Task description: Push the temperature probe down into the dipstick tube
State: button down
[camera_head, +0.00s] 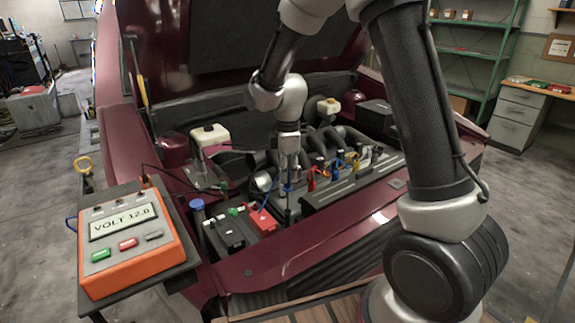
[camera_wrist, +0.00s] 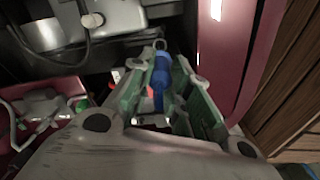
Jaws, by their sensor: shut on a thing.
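My gripper (camera_head: 288,178) points down over the engine bay in the head view. In the wrist view its green-lined fingers (camera_wrist: 158,95) are shut on a blue-handled thing (camera_wrist: 160,72), which looks like the temperature probe. In the head view a bit of its blue handle (camera_head: 288,187) shows under the fingers, with a thin dark stem seeming to run down from it. A thin ring shows at the handle's far end in the wrist view. I cannot make out the dipstick tube, or whether the probe's tip is in it.
A battery (camera_head: 226,233) with a red terminal cover (camera_head: 262,221) lies front left of the gripper. Coloured leads (camera_head: 340,163) stand on the engine to the right. An orange voltmeter (camera_head: 130,240) reads 12.0 at left. The raised hood (camera_head: 230,35) is behind.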

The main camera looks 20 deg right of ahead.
aim_at(288, 188)
jog(key=shift+f, duration=4.25)
jog(key=c, duration=1.3)
grip_release()
jog(key=shift+o, duration=0.2)
jog(key=shift+r, duration=0.1)
notch_tip(288, 188, up, 12)
jog(key=shift+f, duration=0.1)
